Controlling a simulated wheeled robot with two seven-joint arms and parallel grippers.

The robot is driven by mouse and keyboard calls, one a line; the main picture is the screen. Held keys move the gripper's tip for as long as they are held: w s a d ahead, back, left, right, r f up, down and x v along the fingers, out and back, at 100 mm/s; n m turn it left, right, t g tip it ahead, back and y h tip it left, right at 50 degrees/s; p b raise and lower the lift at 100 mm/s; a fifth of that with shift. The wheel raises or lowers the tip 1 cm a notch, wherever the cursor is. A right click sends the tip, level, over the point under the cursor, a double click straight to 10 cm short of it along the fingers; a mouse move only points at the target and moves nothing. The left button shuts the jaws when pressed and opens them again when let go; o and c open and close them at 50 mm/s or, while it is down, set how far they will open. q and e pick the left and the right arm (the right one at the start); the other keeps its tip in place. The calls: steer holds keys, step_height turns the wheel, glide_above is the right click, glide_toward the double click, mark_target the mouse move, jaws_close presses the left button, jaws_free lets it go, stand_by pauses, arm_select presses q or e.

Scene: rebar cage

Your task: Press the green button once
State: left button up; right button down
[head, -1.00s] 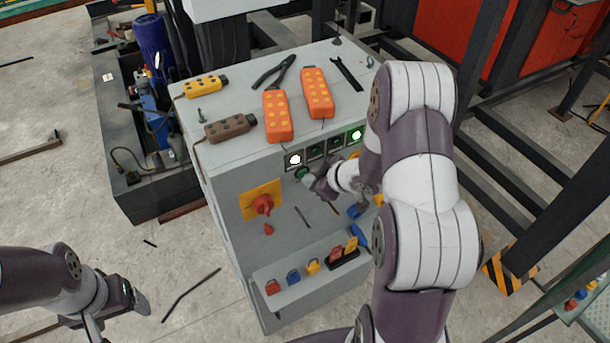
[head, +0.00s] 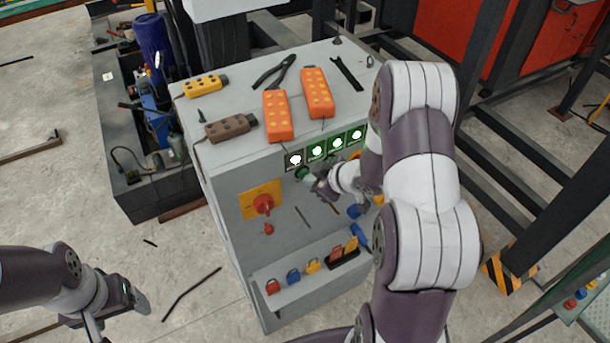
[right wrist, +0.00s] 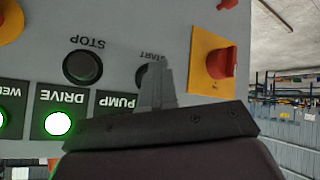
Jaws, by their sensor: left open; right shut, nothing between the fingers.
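The green button (head: 302,173) is on the front of the grey cabinet (head: 235,190), below the white lamp. In the right wrist view the button marked START (right wrist: 146,76) is partly hidden behind my right gripper (right wrist: 155,85). My right gripper (head: 315,183) is shut and empty, with its tips beside the green button in the head view; I cannot tell whether they touch it. A dark STOP button (right wrist: 82,67) is beside START. My left gripper (head: 120,315) is open and empty over the floor at the lower left.
A white lamp (head: 295,160) and a row of lit green lamps (head: 337,142) are above the buttons. A red rotary switch (head: 263,204) on a yellow plate is to the left. Orange pendants (head: 278,115) and tools lie on the cabinet top. Padlocks (head: 293,277) sit on a lower shelf.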

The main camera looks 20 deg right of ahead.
steer(key=shift+s, duration=0.75)
steer(key=shift+s+d, duration=0.2)
steer(key=shift+s, duration=2.3)
